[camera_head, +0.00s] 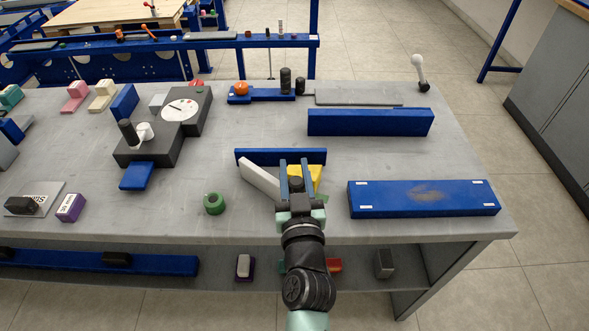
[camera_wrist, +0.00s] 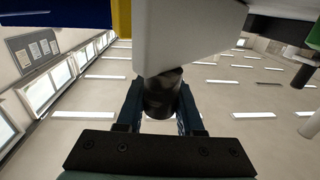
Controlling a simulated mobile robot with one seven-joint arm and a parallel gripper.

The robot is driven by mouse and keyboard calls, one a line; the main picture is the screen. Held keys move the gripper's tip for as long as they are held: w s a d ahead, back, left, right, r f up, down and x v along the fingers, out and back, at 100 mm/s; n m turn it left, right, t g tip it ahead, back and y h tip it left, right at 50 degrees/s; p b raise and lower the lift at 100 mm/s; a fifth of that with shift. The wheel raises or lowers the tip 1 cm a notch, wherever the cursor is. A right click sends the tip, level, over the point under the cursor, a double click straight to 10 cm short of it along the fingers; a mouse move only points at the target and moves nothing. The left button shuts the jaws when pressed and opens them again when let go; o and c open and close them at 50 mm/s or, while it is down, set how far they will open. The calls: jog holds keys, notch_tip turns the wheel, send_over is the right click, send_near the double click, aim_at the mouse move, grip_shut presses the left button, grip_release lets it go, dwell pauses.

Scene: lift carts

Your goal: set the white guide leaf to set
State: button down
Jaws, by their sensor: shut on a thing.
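The white guide leaf (camera_head: 260,181) lies slanted in front of a low blue rail (camera_head: 270,156) on the grey bench, its far end near the rail's left part. In the wrist view the leaf (camera_wrist: 185,35) fills the top middle, with a black knob (camera_wrist: 162,95) joined to it. My gripper (camera_head: 294,164) has its two blue fingers on either side of this knob and is shut on it; the fingers also show in the wrist view (camera_wrist: 160,105). A yellow piece (camera_head: 317,172) sits just right of the fingers, partly hidden by them. No set mark is readable.
A green ring (camera_head: 214,204) stands left of my gripper. A long blue block (camera_head: 423,199) lies to the right, another blue block (camera_head: 370,122) behind. A dark fixture with a white dial (camera_head: 180,109) stands at back left. Bare bench (camera_head: 240,230) shows along the front edge.

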dwell(0.7)
jog(key=w+b, duration=0.1)
jog(key=w+d+b, duration=0.1)
jog(key=shift+f+b, duration=0.1)
jog(key=shift+b, duration=0.3)
jog(key=shift+w+d, duration=0.1)
jog(key=shift+w, duration=0.35)
jog(key=c, duration=0.6)
grip_release()
jog(key=shift+o, duration=0.3)
jog(key=shift+s, duration=0.1)
